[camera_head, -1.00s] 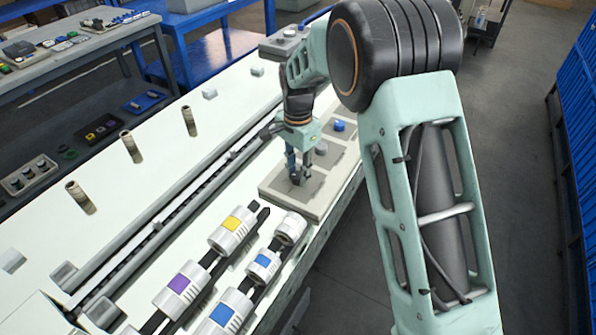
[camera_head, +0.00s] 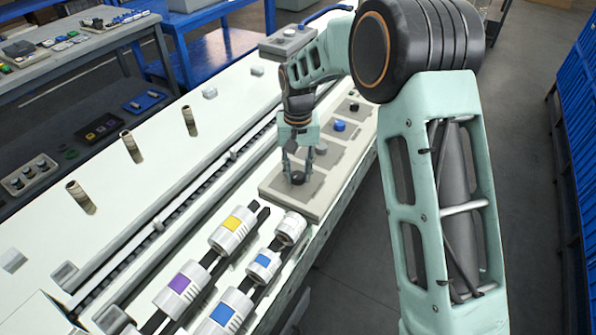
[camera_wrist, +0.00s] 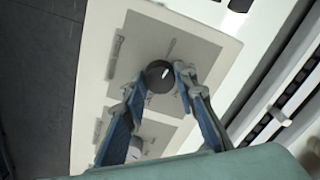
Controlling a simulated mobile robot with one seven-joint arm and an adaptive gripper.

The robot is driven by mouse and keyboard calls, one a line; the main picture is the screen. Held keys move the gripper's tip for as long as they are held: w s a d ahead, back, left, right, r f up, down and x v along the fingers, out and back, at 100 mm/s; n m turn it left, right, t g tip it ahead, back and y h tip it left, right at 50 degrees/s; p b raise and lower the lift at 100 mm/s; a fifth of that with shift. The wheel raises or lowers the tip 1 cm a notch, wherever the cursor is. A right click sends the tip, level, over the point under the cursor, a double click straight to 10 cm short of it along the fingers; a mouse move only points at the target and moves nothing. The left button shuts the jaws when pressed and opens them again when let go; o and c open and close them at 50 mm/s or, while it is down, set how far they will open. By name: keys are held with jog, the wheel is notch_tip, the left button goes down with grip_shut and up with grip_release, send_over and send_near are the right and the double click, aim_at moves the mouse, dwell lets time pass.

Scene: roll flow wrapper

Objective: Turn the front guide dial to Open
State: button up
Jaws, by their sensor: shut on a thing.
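The front guide dial is a round dark knob (camera_head: 298,178) on the nearest square of a beige panel (camera_head: 282,198). In the wrist view the dial (camera_wrist: 159,76) shows a short white mark slanting toward its upper right side. Small labels stand around it on the panel, too blurred to read. My gripper (camera_head: 297,174) points down over the dial, with one finger on either side of it. In the wrist view my gripper (camera_wrist: 157,82) has its right fingertip against the dial; the left fingertip's contact is hard to see.
A blue knob (camera_head: 339,126) and a grey knob (camera_head: 321,150) sit farther along the same panel row. Rollers with yellow (camera_head: 232,229), purple and blue bands lie in front. Several brown upright posts (camera_head: 127,146) stand to the left on the white machine top.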

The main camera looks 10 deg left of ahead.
aim_at(298, 175)
jog(key=shift+n, duration=0.8)
jog(key=o, duration=1.2)
jog(key=shift+c, duration=0.2)
notch_tip(298, 175, up, 12)
jog(key=shift+r, duration=0.1)
